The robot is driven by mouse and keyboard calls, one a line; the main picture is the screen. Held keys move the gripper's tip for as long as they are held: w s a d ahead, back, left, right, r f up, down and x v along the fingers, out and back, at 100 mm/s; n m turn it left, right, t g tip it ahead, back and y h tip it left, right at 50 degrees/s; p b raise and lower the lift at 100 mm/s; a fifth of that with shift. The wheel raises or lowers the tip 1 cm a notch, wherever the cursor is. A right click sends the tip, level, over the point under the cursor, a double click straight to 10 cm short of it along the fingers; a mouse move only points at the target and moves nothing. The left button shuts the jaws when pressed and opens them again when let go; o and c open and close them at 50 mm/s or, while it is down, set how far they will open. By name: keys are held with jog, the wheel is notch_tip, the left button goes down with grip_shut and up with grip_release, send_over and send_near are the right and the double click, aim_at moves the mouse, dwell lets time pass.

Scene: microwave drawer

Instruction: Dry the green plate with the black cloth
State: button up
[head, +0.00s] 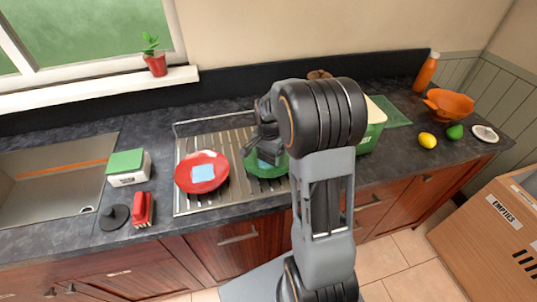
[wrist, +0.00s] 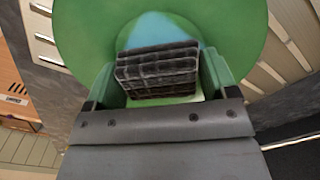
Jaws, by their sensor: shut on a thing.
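The green plate (head: 274,171) lies on the metal drainer in the head view, partly hidden by my arm. It fills the top of the wrist view (wrist: 88,28), with a pale blue patch (wrist: 165,27) on its surface. My gripper (head: 266,152) is over the green plate. In the wrist view its green-sided jaws (wrist: 160,80) are shut on the black cloth (wrist: 157,66), a folded dark checked block. The cloth is over the plate, next to the blue patch and covering part of it. I cannot tell whether it touches the plate.
A red plate (head: 187,180) with a pale blue patch lies on the drainer (head: 240,188) to the left. A sponge-topped white box (head: 128,177), a red brush (head: 143,210) and the sink (head: 50,180) are further left. A green box (head: 375,125) stands close on the right.

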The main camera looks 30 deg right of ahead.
jog(key=shift+s+a, duration=0.35)
jog(key=shift+a, duration=0.2)
jog(key=shift+w+d, duration=0.4)
jog(key=shift+d, duration=0.25)
jog(key=shift+s+a+f, duration=0.1)
jog(key=shift+s+a, duration=0.3)
jog(key=shift+a, duration=0.25)
jog(key=shift+w+d, duration=0.4)
jog(key=shift+d, duration=0.25)
jog(key=shift+s+a, duration=0.4)
jog(key=shift+a, duration=0.25)
jog(key=shift+w+d, duration=0.4)
jog(key=shift+d, duration=0.25)
jog(key=shift+s+a, duration=0.1)
jog(key=shift+a, duration=0.05)
